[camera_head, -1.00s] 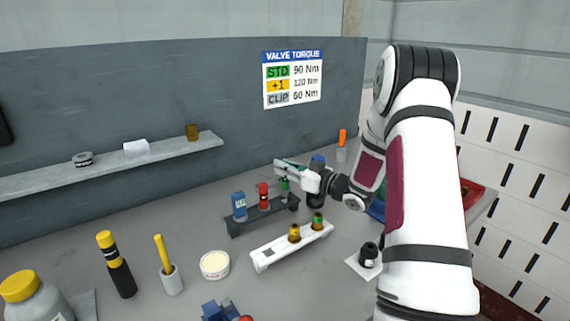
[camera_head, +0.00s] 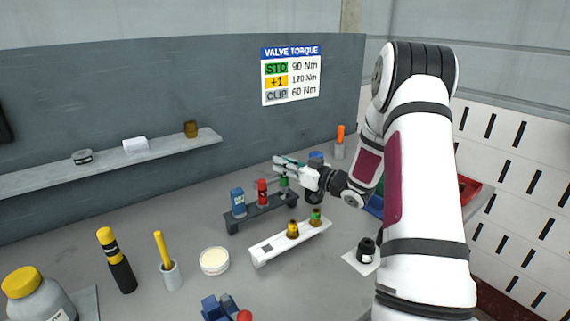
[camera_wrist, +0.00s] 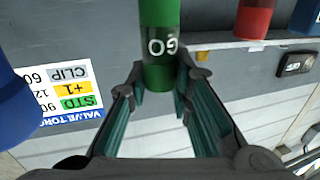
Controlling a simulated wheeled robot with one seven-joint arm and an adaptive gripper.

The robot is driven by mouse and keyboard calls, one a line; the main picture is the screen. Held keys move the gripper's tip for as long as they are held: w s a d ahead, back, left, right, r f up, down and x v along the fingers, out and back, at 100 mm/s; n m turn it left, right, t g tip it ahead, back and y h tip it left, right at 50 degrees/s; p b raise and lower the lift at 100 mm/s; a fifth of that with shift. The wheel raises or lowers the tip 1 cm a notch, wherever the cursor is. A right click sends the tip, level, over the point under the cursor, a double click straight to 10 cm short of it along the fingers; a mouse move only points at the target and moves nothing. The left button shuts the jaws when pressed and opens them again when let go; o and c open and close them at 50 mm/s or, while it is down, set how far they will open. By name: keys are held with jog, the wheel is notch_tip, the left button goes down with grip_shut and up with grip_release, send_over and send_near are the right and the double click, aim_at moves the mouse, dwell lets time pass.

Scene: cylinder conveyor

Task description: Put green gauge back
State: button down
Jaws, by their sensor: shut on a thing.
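The green gauge (camera_head: 284,182) is upright at the right end of the dark rack (camera_head: 236,226). My gripper (camera_head: 279,162) is shut on its upper part. In the wrist view, the green gauge (camera_wrist: 160,25) with white "GO" lettering sits between the two fingertips (camera_wrist: 164,78). The red gauge (camera_head: 262,190) and the blue gauge (camera_head: 238,202) stand in the same rack to the left; the red gauge also shows in the wrist view (camera_wrist: 253,20). I cannot tell whether the green gauge's lower end is seated in its hole.
A white tray (camera_head: 268,258) with two brass-coloured pieces lies in front of the rack. A blue-topped dark object (camera_head: 316,156) stands behind my gripper. A black knob (camera_head: 366,250) on a white pad is at right. A round cream tin (camera_head: 214,261) is front left.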

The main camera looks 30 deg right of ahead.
aim_at(285, 185)
jog(key=shift+f+b, duration=0.55)
jog(key=shift+f, duration=1.2)
jog(key=c, duration=1.3)
grip_release()
jog(key=shift+c, duration=0.2)
jog(key=shift+r, duration=0.1)
jog(key=shift+r+p, duration=1.95)
jog(key=shift+r, duration=1)
